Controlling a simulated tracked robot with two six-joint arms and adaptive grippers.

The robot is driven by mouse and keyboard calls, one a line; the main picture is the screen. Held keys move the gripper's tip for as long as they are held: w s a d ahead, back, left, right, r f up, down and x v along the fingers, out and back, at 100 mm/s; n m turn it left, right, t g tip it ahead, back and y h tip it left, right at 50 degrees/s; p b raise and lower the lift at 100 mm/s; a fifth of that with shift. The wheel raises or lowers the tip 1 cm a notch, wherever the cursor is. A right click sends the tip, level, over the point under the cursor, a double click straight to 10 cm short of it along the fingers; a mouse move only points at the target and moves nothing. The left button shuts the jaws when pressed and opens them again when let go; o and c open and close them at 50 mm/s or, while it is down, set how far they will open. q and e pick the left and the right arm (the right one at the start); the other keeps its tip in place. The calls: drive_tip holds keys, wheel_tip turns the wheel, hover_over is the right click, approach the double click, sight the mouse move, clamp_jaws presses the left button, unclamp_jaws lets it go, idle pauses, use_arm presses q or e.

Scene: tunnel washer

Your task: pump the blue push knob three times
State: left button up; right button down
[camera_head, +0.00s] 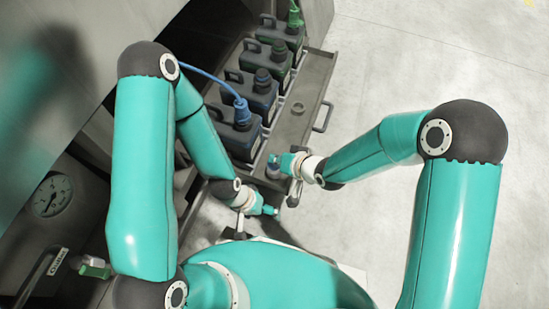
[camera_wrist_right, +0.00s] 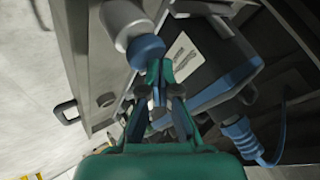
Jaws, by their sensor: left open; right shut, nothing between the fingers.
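The blue push knob (camera_wrist_right: 147,50) shows in the right wrist view as a blue cap on a pale grey cylinder. My right gripper (camera_wrist_right: 157,70) is shut and empty, its fingertips right at the blue cap; I cannot tell whether they touch it. In the head view my right gripper (camera_head: 271,160) is over the drawer's near end, with a small grey cylinder (camera_head: 272,173) just below it; the blue cap is hard to make out there. My left gripper (camera_head: 275,210) is open and empty, lower in the picture, apart from the knob.
Several dark canisters (camera_head: 258,95) stand in a row in the pulled-out drawer (camera_head: 302,125). A blue plug and hose (camera_head: 242,112) run to the nearest canister. A drawer handle (camera_head: 323,117) sticks out on the right. A gauge (camera_head: 52,195) is at left. The floor at right is clear.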

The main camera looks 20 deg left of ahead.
drive_tip(key=shift+s+f, duration=0.1)
idle(0.3)
drive_tip(key=shift+r+p, duration=1.3)
drive_tip(key=shift+r, duration=0.35)
wheel_tip(320, 180, up, 5)
drive_tip(key=p, duration=0.4)
